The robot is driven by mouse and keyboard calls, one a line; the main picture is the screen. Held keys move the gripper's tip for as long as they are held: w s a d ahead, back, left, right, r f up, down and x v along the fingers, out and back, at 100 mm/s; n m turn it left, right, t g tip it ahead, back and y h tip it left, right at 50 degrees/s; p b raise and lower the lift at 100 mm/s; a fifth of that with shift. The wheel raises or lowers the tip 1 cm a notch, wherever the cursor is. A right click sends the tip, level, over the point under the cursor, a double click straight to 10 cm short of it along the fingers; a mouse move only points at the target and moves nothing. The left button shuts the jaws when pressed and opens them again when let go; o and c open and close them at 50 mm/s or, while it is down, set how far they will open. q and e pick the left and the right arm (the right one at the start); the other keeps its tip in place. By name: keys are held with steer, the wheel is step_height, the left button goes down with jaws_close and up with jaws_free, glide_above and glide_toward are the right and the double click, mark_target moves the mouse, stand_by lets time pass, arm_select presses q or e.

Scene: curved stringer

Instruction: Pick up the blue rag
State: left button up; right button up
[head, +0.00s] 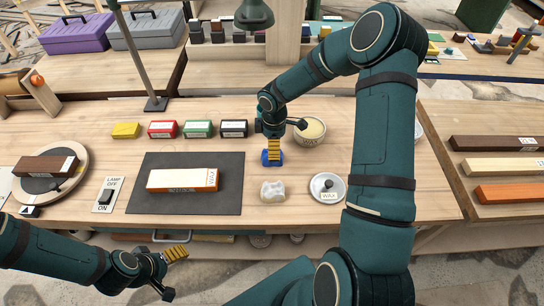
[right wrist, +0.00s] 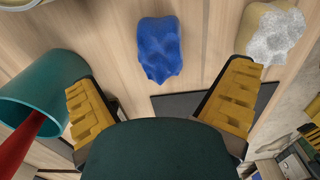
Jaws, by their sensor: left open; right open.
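The blue rag (head: 272,159) is a small crumpled bundle on the wooden bench, in the middle of the head view. In the right wrist view the blue rag (right wrist: 160,50) lies on the wood beyond the fingertips, roughly between them. My right gripper (head: 274,146) hangs just above and behind the rag and partly covers it in the head view. Its yellow-padded fingers (right wrist: 162,80) are spread wide with nothing between them. My left gripper (head: 175,254) is open and empty, low in front of the bench at the left.
A whitish rag (head: 272,191) lies nearer the front edge, beside a wax dish (head: 327,187). A bowl (head: 311,130) stands close to the right of my right gripper. A dark mat (head: 148,199) with a wax-labelled block (head: 183,180) lies left. Small boxes (head: 198,128) line the back.

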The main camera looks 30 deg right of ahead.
steer(key=shift+w+a+f+b, duration=0.1)
steer(key=shift+f+b, duration=0.1)
steer(key=shift+f, duration=1.45)
steer(key=shift+a+f+b, duration=0.1)
steer(key=shift+f+b, duration=0.05)
steer(key=shift+f, duration=1.45)
steer(key=c, duration=1.3)
